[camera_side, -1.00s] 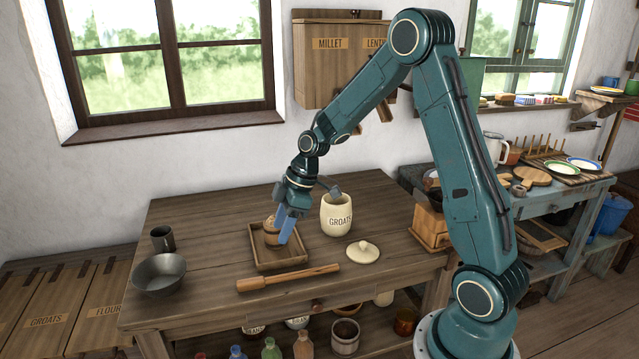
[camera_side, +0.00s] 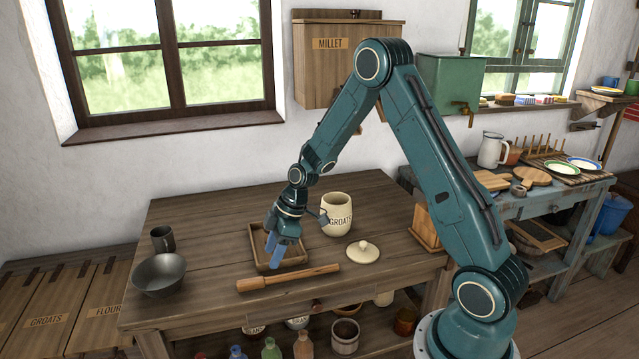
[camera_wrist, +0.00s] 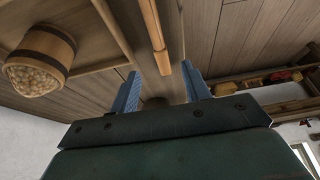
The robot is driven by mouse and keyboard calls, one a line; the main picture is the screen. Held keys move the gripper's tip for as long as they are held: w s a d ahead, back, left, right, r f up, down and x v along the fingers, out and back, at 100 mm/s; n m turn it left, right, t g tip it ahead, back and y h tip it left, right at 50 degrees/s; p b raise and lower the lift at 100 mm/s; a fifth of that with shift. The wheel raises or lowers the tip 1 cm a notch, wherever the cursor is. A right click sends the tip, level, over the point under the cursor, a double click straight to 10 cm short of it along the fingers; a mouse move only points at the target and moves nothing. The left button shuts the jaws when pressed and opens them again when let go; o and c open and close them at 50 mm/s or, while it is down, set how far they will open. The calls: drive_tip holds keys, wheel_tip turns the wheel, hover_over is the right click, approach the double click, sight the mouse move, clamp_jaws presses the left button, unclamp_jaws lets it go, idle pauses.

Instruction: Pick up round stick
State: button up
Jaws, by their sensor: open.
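The round stick (camera_side: 290,277) is a brown wooden rod with a thicker left end. It lies on the table in front of a shallow wooden tray. My gripper (camera_side: 274,260) points down over the tray's front part, just behind the stick in the side view. In the wrist view, my gripper (camera_wrist: 161,88) has its two blue fingers apart with nothing held. The stick (camera_wrist: 155,38) shows there beyond the fingers, in line with the gap between them. How far the fingertips are above it is hard to tell.
The wooden tray (camera_side: 253,240) is partly hidden by my gripper. A wooden tub of pale grains (camera_wrist: 40,60) shows in the wrist view. A groats jar (camera_side: 338,205) and a lid (camera_side: 363,251) stand to the right; a metal bowl (camera_side: 160,272) and a dark mug (camera_side: 162,239) stand left.

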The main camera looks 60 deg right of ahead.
sight(263, 279)
drive_tip(key=shift+x, duration=1.05)
drive_tip(key=shift+f, duration=0.1)
drive_tip(key=shift+x, duration=2.55)
clamp_jaws()
